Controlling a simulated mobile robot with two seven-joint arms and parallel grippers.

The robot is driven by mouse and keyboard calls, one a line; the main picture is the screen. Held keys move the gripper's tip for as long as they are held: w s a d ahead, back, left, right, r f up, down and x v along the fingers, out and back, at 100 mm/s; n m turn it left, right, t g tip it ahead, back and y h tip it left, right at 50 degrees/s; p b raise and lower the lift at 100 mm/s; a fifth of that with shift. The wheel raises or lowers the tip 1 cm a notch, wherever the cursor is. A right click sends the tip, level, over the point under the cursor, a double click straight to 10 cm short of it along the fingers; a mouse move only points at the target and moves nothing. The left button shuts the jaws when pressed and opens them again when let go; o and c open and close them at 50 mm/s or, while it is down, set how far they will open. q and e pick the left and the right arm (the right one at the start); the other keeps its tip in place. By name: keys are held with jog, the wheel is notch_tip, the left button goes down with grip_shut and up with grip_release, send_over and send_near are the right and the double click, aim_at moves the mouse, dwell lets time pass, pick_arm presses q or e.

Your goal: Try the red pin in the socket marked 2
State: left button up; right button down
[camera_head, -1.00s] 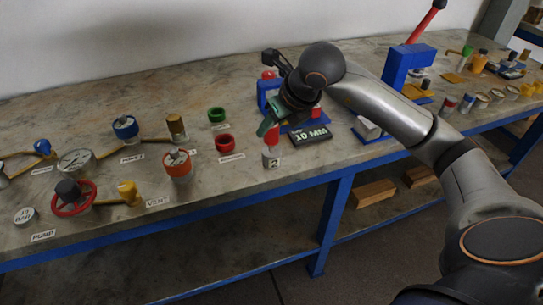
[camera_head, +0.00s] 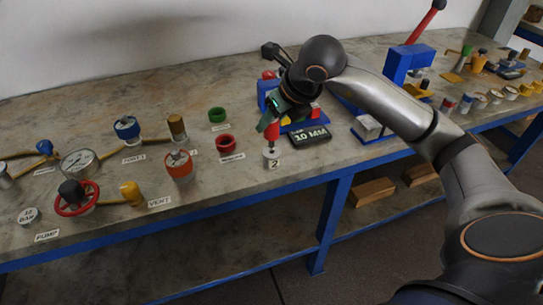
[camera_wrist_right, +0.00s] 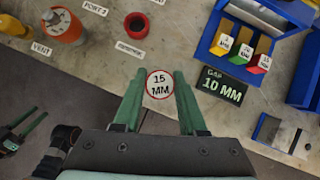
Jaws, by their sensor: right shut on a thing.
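The red pin (camera_head: 272,131) is upright in my right gripper (camera_head: 267,124), whose green fingers are shut on its sides. In the right wrist view its round top, marked 15 MM (camera_wrist_right: 159,84), sits between the fingertips. A pale socket marked 2 (camera_head: 271,160) stands below the pin near the bench's front edge. A thin pale stem shows between the red part and the socket; whether its tip is inside the socket I cannot tell. The pin hides the socket in the wrist view. My left gripper (camera_wrist_right: 20,134) shows at the wrist view's lower left, fingers apart.
A black GAP 10 MM plate (camera_head: 310,136) and a blue tray of marked blocks (camera_wrist_right: 243,45) lie to the right. A red ring (camera_head: 226,143) and an orange vessel (camera_head: 178,166) stand to the left. The bench's blue front edge (camera_head: 240,195) is close.

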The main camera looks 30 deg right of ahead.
jog(key=shift+r+p, duration=2.2)
jog(key=shift+r, duration=0.85)
